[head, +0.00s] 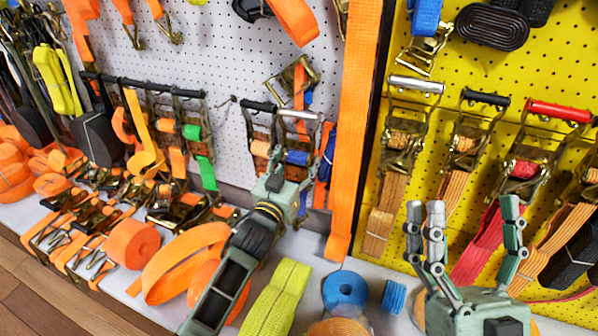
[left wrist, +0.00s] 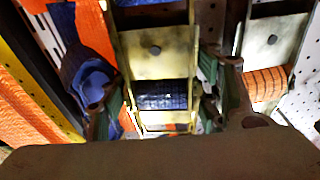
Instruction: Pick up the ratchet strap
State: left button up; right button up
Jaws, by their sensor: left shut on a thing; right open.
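A ratchet strap (head: 297,158) with a silver handle and blue webbing hangs low on the white pegboard, left of a long orange strap. My left gripper (head: 284,190) reaches up to its lower part and is shut on it. In the left wrist view the two fingers of the left gripper (left wrist: 163,100) flank the brass-coloured ratchet frame (left wrist: 160,62), with dark blue webbing inside. My right gripper (head: 466,208) is open and empty, in front of the yellow pegboard.
Another ratchet with a black handle (head: 259,106) hangs close to the left. The long orange strap (head: 357,120) hangs just right. More ratchets hang on the yellow pegboard (head: 480,75). A yellow-green strap (head: 277,298), a blue roll (head: 345,289) and orange rolls (head: 132,243) crowd the shelf below.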

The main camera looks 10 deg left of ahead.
aim_at(298, 149)
pick_arm(q)
jog(key=shift+r, duration=0.25)
grip_shut()
jog(key=shift+r, duration=0.1)
pick_arm(e)
jog(key=shift+w, duration=0.15)
